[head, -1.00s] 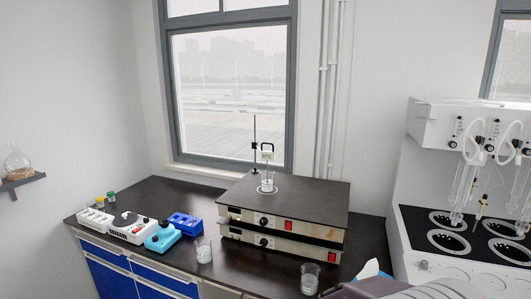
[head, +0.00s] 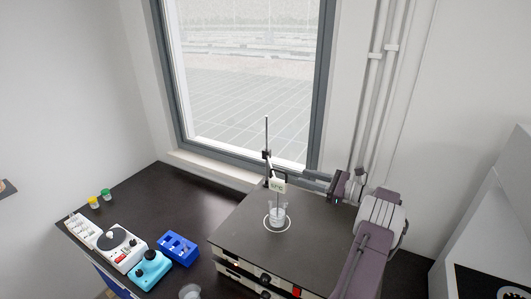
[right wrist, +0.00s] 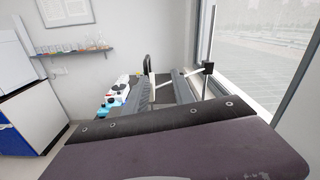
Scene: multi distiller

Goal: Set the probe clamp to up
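The probe clamp holds a small white probe head (head: 278,185) on a thin upright rod (head: 267,135), with a dark clamp block on the rod. The probe hangs above a glass beaker (head: 278,215) on the dark hotplate top. My right gripper (head: 292,179) comes in from the right with its fingers apart, their tips close to the probe head. The left gripper is not in view.
The dark hotplate (head: 330,218) stands on the black bench below the window. A blue rack (head: 178,248), a turquoise device (head: 151,270) and a white device (head: 119,248) stand to the left. Another beaker (head: 190,292) is at the front edge. The bench behind the rack is clear.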

